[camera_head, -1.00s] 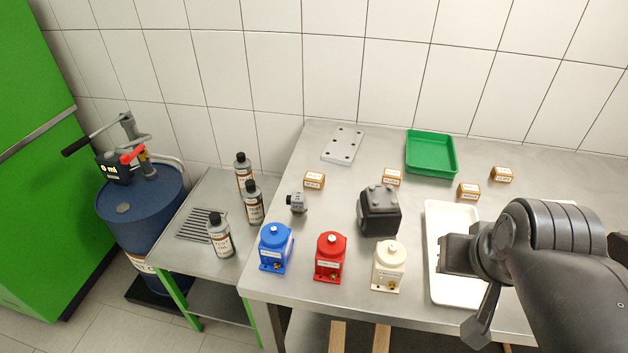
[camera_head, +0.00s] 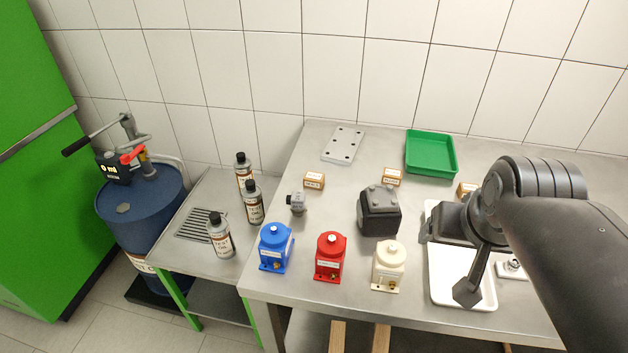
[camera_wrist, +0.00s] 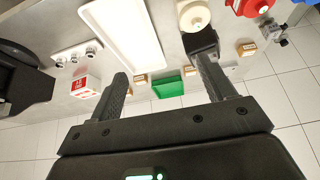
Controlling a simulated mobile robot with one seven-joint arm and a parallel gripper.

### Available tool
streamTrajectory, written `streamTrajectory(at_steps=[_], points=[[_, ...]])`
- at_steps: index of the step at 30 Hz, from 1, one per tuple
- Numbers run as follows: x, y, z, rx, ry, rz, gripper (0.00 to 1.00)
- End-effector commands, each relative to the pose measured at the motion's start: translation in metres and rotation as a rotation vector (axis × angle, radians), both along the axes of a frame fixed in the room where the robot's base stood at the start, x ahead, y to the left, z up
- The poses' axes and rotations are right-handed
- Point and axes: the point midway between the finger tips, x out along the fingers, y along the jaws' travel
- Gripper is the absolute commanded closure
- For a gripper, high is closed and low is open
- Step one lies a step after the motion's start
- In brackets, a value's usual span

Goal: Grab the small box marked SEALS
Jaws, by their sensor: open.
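Small brown boxes with white labels stand on the steel bench. In the head view I see a left box (camera_head: 314,181), a middle box (camera_head: 392,177) and a right box (camera_head: 468,190) partly covered by my arm. Their labels are too small to read, so I cannot tell which is marked SEALS. In the wrist view, small boxes show at the right (camera_wrist: 247,50), at the centre (camera_wrist: 188,72) and near the left finger (camera_wrist: 140,79). My gripper (camera_head: 430,228) is above the white tray, and its fingers (camera_wrist: 161,68) are apart with nothing held.
The black block (camera_head: 380,211) stands left of my gripper. Blue (camera_head: 275,249), red (camera_head: 330,258) and cream (camera_head: 388,267) units line the front. A white tray (camera_head: 462,298) lies below my arm. A green tray (camera_head: 431,153) and a grey plate (camera_head: 343,145) are behind.

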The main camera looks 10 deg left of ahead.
Motion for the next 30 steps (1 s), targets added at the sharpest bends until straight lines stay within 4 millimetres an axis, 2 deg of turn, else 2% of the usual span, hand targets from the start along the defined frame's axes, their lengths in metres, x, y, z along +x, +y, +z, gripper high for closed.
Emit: streamTrajectory(at_steps=[1, 6, 14, 20, 24, 30], points=[[0.016, 0.006, 0.004, 0.001, 0.014, 0.004, 0.25], [0.068, 0.031, 0.014, 0.01, 0.047, -0.006, 0.25], [0.146, 0.085, 0.011, 0.015, 0.092, -0.022, 0.25], [0.202, 0.139, -0.009, 0.013, 0.122, -0.034, 0.25], [0.236, 0.182, -0.03, 0.009, 0.14, -0.043, 0.25], [0.273, 0.244, -0.068, 0.0, 0.161, -0.055, 0.25]])
